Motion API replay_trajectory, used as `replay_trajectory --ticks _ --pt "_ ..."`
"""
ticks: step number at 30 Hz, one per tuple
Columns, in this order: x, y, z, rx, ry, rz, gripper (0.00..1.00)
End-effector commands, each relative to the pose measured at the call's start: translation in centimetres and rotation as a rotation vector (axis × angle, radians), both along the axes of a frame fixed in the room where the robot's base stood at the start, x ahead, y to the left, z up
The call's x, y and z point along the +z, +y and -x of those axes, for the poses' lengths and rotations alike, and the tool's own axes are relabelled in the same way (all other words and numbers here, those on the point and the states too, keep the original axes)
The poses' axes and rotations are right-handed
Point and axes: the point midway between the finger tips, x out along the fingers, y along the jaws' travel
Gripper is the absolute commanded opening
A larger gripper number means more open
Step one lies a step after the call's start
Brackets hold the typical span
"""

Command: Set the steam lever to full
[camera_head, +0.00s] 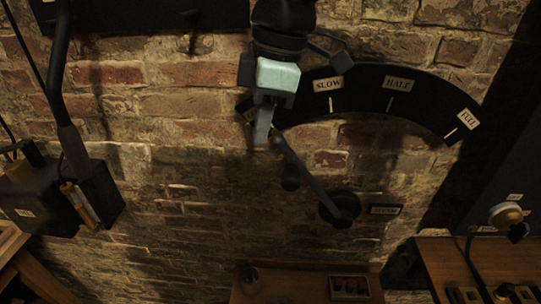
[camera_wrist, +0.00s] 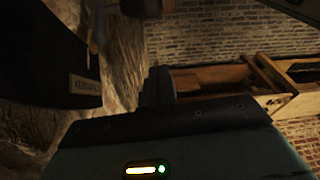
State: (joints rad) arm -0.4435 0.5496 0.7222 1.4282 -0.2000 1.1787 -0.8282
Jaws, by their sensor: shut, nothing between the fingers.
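The steam lever (camera_head: 308,173) is a thin dark arm on a round wall pivot (camera_head: 340,208), slanting up and left to the left part of the dark curved dial (camera_head: 360,82). The dial's labels read SLOW (camera_head: 328,84), HALF (camera_head: 398,83) and FULL (camera_head: 467,119); a further label at its left end is partly hidden by my gripper. My gripper (camera_head: 262,138) is shut and empty, pointing down at the lever's upper end; I cannot tell if they touch. In the wrist view, my dark fingers (camera_wrist: 157,87) show beside part of a dark plate (camera_wrist: 45,60) with a pale label.
A dark box (camera_head: 60,195) with a jar-like part is on the left. A wooden bench (camera_head: 480,262) with a round-knobbed device (camera_head: 505,214) is at the lower right. A small wooden shelf (camera_head: 300,285) is below the pivot. The brick wall right of the lever, below the dial, is mostly clear.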

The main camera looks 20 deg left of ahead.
Motion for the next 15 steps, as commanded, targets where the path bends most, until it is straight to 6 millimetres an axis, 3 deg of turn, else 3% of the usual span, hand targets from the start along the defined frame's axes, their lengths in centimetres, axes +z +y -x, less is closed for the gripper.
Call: replay_trajectory --ticks 5,15 --pt "-2.0 0.3 0.3 0.002 0.003 0.003 0.0" --pt "-8.7 1.5 1.0 0.0 0.003 0.003 0.0"
